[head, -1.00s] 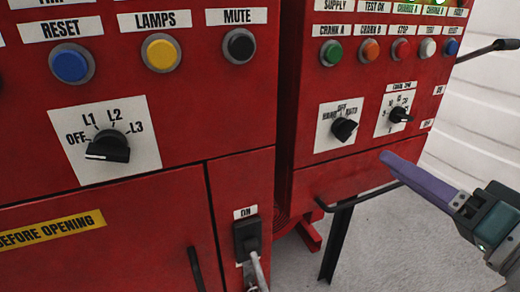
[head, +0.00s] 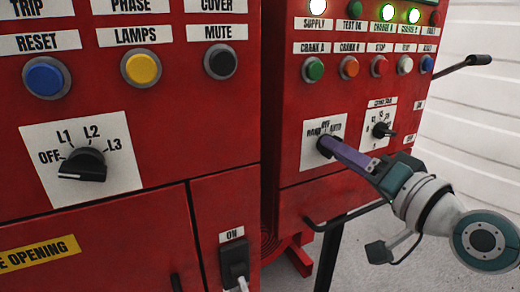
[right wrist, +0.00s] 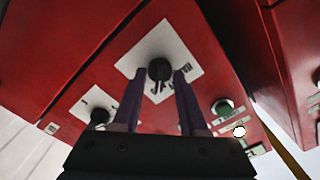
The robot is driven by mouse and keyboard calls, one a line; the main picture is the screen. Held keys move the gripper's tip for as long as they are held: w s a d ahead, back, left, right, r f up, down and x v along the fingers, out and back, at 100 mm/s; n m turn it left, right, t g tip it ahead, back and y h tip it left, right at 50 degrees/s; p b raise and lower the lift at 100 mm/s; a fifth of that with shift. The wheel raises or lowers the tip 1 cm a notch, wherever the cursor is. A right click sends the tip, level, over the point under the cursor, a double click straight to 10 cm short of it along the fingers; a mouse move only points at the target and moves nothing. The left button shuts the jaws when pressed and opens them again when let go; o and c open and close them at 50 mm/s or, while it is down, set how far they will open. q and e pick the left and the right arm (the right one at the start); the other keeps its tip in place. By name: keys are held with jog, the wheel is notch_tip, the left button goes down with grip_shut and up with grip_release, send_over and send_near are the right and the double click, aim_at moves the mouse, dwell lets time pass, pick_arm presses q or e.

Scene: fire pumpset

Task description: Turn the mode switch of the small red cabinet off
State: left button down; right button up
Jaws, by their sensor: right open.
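The small red cabinet (head: 350,205) stands at the right in the head view. Its black mode switch (head: 324,146) sits on a white plate marked HAND, OFF and AUTO, and is partly hidden by my right gripper (head: 330,148). In the right wrist view the switch knob (right wrist: 159,69) lies between the tips of the two purple fingers of my right gripper (right wrist: 159,76), which are open with a gap on each side. Which mark the knob points at I cannot tell. My left gripper is not in view.
A second selector (head: 381,130) is just right of the mode switch, with a row of push buttons (head: 379,66) above. A black bar handle (head: 345,216) runs below. The larger red cabinet (head: 120,215) with its own selector (head: 82,165) stands at the left.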

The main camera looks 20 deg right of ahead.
grip_shut()
dwell(0.3)
dwell(0.3)
